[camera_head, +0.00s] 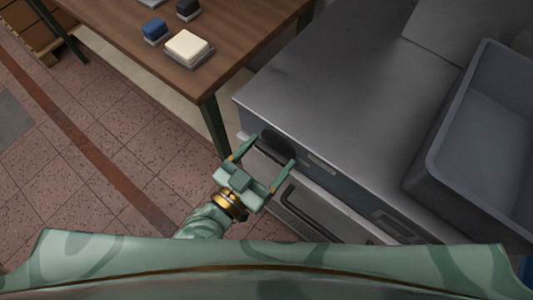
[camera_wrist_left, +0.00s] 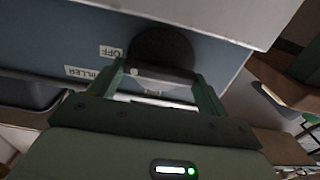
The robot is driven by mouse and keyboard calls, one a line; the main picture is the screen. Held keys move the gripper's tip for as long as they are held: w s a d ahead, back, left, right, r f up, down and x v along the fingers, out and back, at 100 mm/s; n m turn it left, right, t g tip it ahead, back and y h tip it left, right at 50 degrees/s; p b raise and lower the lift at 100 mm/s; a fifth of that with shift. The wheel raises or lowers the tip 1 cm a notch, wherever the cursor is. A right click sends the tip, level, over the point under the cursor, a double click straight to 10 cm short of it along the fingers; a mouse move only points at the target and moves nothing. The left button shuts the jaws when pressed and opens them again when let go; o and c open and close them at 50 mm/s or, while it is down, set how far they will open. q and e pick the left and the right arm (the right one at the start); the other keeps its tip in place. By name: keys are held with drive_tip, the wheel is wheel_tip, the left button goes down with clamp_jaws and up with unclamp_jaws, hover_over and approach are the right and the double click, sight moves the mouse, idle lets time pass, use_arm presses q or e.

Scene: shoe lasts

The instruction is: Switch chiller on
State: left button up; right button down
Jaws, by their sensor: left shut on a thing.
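The chiller is a steel-topped unit (camera_head: 330,90) with a blue-grey front panel, which also shows in the left wrist view (camera_wrist_left: 60,35). A dark round switch (camera_head: 278,147) sits on that panel near its left end. My right gripper is not in view.
A grey bin (camera_head: 440,165) stands on the steel top at the right. A dark handle (camera_head: 288,194) is on the front below the panel. A wooden table (camera_head: 130,25) with a cream block (camera_head: 187,46) and a blue block (camera_head: 154,31) stands at upper left.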

use_arm(q)
drive_tip(key=shift+r, duration=0.1)
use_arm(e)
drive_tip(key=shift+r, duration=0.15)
use_arm(q)
drive_tip(key=n+p, duration=0.2)
drive_tip(key=n, duration=0.1)
drive_tip(key=shift+a+p, duration=0.1)
drive_tip(key=shift+p, duration=0.2)
drive_tip(key=n+p, duration=0.1)
drive_tip(key=n, duration=0.1)
drive_tip(key=shift+w+n, duration=0.1)
drive_tip(key=shift+n, duration=0.3)
drive_tip(key=shift+n+p, duration=0.3)
drive_tip(key=shift+n, duration=0.2)
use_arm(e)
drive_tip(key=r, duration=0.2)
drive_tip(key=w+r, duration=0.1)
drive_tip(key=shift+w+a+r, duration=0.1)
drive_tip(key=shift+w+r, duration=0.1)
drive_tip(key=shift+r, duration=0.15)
use_arm(q)
drive_tip(key=o, duration=1)
